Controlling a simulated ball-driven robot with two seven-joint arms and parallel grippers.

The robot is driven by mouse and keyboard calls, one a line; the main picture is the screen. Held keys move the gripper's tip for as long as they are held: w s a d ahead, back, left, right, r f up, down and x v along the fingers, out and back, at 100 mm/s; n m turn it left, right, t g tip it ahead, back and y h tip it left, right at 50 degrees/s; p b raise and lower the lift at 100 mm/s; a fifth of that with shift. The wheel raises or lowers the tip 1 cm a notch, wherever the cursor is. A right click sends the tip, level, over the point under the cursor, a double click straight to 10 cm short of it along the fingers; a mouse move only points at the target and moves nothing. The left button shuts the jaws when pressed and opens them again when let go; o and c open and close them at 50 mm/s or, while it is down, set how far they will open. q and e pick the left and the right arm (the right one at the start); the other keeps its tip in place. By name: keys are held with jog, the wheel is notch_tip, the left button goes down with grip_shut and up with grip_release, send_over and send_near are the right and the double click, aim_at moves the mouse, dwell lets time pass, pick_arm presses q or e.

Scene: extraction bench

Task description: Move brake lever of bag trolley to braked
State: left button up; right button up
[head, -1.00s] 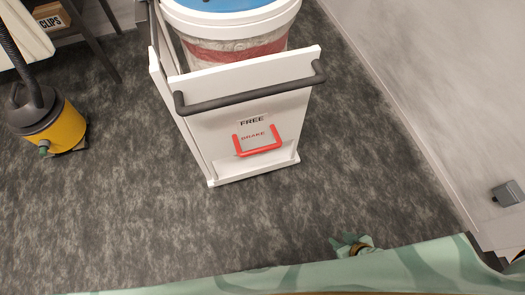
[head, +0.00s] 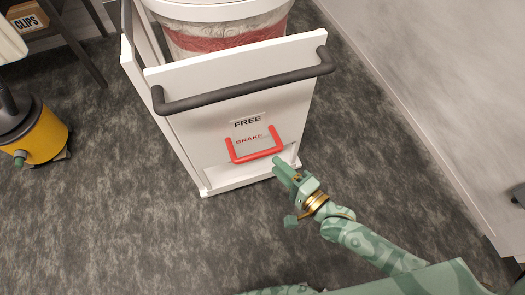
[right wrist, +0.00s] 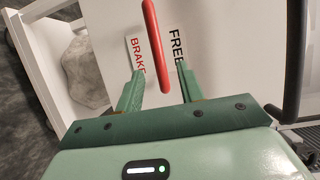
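The bag trolley (head: 205,125) is a white cart with a dark handle bar and a panel labelled FREE above BRAKE. Its brake lever (head: 256,156) is a red U-shaped bar, with its crossbar low, just under the word BRAKE. My right gripper (head: 280,168) is close to the lever's lower right corner. In the right wrist view the right gripper (right wrist: 160,70) has its two green fingers apart, and the red lever (right wrist: 155,45) shows between them. I cannot tell whether they touch. My left gripper is not in view.
A yellow and black vacuum (head: 40,135) is on the floor at the left. A pale wall (head: 435,90) runs along the right. The dark floor (head: 120,230) in front is clear.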

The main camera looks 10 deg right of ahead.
aim_at(263, 152)
jog(key=b+x, duration=0.2)
jog(key=x, duration=0.4)
jog(key=shift+f, duration=0.15)
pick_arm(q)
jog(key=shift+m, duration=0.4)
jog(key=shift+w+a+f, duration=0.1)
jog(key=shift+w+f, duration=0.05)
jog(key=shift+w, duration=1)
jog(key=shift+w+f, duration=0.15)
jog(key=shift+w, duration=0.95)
pick_arm(e)
jog(key=shift+w+a, duration=0.25)
jog(key=shift+w, duration=0.2)
